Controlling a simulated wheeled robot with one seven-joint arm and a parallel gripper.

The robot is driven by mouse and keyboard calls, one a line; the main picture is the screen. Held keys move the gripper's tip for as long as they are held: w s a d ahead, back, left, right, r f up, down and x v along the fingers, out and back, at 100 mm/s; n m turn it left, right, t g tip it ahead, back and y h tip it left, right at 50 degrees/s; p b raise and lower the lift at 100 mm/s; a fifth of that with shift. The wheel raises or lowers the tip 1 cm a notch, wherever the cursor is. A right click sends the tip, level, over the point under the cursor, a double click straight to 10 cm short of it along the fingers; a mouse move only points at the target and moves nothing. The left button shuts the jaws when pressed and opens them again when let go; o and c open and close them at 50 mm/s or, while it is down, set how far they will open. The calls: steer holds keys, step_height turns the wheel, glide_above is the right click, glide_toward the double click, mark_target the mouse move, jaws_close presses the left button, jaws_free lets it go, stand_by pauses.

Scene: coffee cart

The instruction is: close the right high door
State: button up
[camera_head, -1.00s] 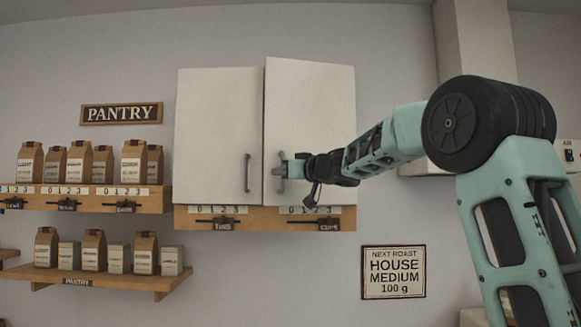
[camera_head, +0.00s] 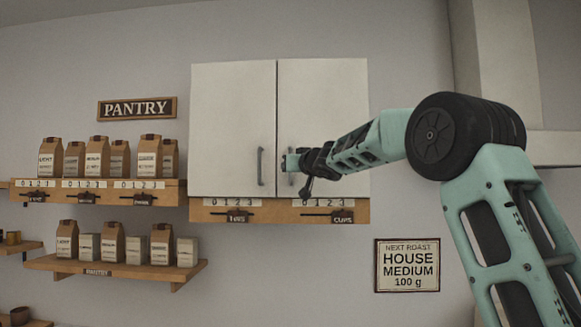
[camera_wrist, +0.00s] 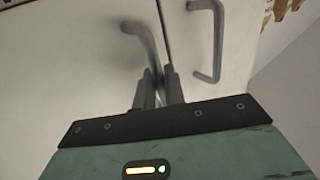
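The right high door (camera_head: 325,125) is the white right-hand door of the wall cabinet. It looks flush with the left door (camera_head: 232,125), with only a thin seam between them. My gripper (camera_head: 290,163) is at the right door's handle, near its lower left edge. In the wrist view, the fingers (camera_wrist: 158,92) are close together, with the grey right door handle (camera_wrist: 143,40) running between them. They look shut on it, though the exact contact is partly hidden. The left door's handle (camera_wrist: 207,42) is just beside, clear of the fingers.
Under the cabinet is a wooden rail (camera_head: 280,212) with labelled sliders. Shelves with paper bags (camera_head: 98,157) stand to the left under a PANTRY sign (camera_head: 137,108). A framed sign (camera_head: 407,265) hangs below right.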

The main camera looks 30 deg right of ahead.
steer(key=shift+o, duration=1)
steer(key=shift+w+d, duration=0.15)
steer(key=shift+w, duration=0.05)
steer(key=s+b, duration=0.2)
steer(key=s, duration=1.5)
steer(key=shift+s+a, duration=0.2)
steer(key=shift+s, duration=0.05)
